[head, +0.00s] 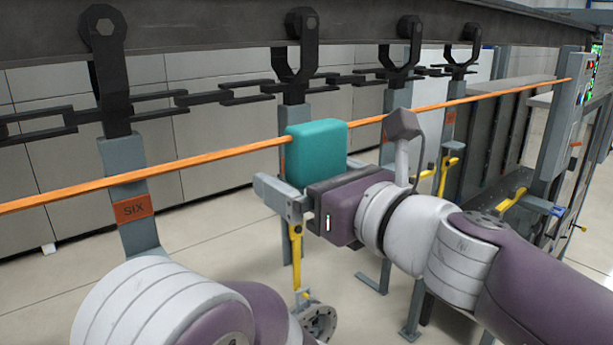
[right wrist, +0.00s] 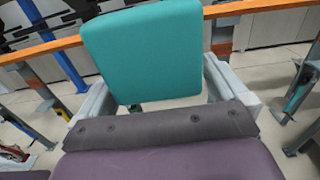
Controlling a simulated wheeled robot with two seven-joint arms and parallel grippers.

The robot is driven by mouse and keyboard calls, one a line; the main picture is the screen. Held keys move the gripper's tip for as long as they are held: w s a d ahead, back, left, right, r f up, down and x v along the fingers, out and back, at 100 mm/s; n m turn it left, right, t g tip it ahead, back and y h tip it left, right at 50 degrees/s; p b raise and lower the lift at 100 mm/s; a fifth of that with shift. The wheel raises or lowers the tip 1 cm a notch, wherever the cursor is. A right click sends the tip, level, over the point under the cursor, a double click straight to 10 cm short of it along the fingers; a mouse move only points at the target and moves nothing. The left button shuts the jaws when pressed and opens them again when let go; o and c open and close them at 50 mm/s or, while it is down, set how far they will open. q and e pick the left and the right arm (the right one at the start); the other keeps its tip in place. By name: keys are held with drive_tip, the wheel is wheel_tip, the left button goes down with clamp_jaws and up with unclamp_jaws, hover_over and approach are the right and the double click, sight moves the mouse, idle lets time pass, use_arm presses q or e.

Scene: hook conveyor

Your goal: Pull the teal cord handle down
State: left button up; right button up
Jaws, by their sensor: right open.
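The teal cord handle (head: 317,152) is a rounded block on the taut orange cord (head: 215,154), near the middle of the head view. In the right wrist view the teal handle (right wrist: 142,52) fills the upper middle. My right gripper (head: 308,188) is open at the handle, with one grey finger on each side of its lower part. The right wrist view shows the fingers of the right gripper (right wrist: 158,85) flanking the handle, with no clear sign of grip. My left gripper is out of view; only part of my left arm shows at the bottom left.
A dark overhead rail (head: 200,32) carries hooks and a chain (head: 235,92) behind the cord. Grey hangers hang below, one with an orange "SIX" label (head: 134,209). A control post (head: 566,120) with buttons stands at the right.

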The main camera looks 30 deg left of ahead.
drive_tip(key=b+v, duration=0.3)
drive_tip(key=v, duration=0.9)
drive_tip(key=shift+s+d, duration=0.2)
